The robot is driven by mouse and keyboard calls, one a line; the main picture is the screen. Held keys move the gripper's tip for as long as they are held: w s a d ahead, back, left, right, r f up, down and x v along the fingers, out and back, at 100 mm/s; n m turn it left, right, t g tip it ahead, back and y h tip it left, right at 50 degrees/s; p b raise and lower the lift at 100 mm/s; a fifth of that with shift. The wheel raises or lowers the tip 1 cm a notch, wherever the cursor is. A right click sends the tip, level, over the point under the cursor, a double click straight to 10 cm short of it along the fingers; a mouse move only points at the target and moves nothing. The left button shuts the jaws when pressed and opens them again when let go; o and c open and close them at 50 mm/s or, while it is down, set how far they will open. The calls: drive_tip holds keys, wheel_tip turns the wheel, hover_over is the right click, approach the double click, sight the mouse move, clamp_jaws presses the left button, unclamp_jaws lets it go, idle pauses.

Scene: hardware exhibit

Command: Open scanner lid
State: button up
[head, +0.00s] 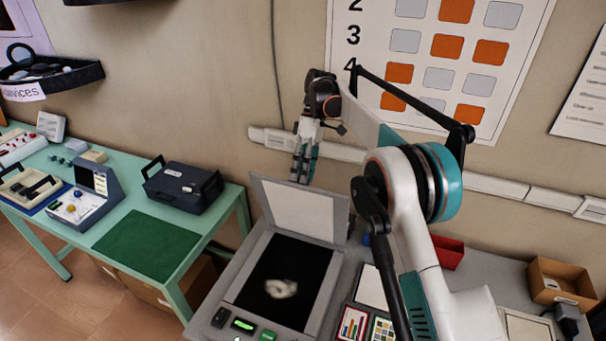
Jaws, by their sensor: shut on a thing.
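The scanner (227,297) stands on the grey table with its dark glass bed exposed. Its lid (298,212) is raised steeply from the back edge, with the pale inner face toward me. My gripper (303,178) points down at the lid's upper edge and is shut on it. The fingertips are partly hidden behind that edge. A whitish, blurred object (281,288) shows on the dark bed. My arm covers the area to the right of the scanner.
A green table (218,214) at left holds a dark case (183,186) and several devices. A red bin (447,252) and an open cardboard box (560,283) are at right. The wall with a rail (480,183) is close behind my gripper.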

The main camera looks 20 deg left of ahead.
wheel_tip(320, 180, up, 9)
drive_tip(key=shift+s, duration=0.15)
drive_tip(key=shift+r, duration=0.1)
